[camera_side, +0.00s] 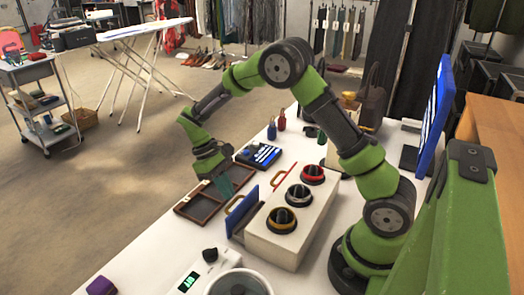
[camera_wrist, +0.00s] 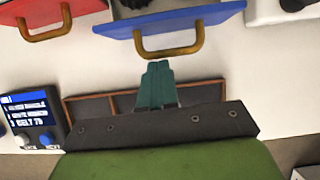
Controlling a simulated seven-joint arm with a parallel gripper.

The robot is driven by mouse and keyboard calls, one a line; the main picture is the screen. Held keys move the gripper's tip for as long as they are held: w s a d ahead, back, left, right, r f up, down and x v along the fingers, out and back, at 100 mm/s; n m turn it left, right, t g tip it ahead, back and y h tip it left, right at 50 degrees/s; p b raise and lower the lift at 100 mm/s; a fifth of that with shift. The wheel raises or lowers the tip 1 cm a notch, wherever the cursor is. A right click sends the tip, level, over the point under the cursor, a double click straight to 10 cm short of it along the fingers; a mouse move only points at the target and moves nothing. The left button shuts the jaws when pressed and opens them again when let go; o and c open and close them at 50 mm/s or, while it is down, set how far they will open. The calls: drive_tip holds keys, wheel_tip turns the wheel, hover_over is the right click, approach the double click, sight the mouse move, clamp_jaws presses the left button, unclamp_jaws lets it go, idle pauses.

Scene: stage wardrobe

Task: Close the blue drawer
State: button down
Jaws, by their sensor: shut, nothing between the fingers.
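The blue drawer (camera_side: 243,211) has a blue front panel with a brown bow handle and stands out from the white cabinet (camera_side: 277,245). In the wrist view the blue drawer (camera_wrist: 185,20) is at the top centre, its handle pointing down towards my fingers. My gripper (camera_side: 228,192) has teal fingers pressed together and empty, pointing down in front of the blue panel. In the wrist view my gripper (camera_wrist: 158,66) is just below the handle, and the two look apart. The side view does not clearly show the gap.
A red drawer (camera_wrist: 75,12) with a brown handle is beside the blue one. Red, silver and yellow-ringed knobs (camera_side: 282,220) sit on the cabinet. A brown compartment tray (camera_side: 190,207) lies under my gripper, with a blue-screened device (camera_side: 258,155) behind.

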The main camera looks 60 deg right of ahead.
sight(245, 198)
drive_tip(key=s, duration=0.5)
drive_tip(key=shift+s, duration=0.25)
drive_tip(key=shift+w, duration=0.1)
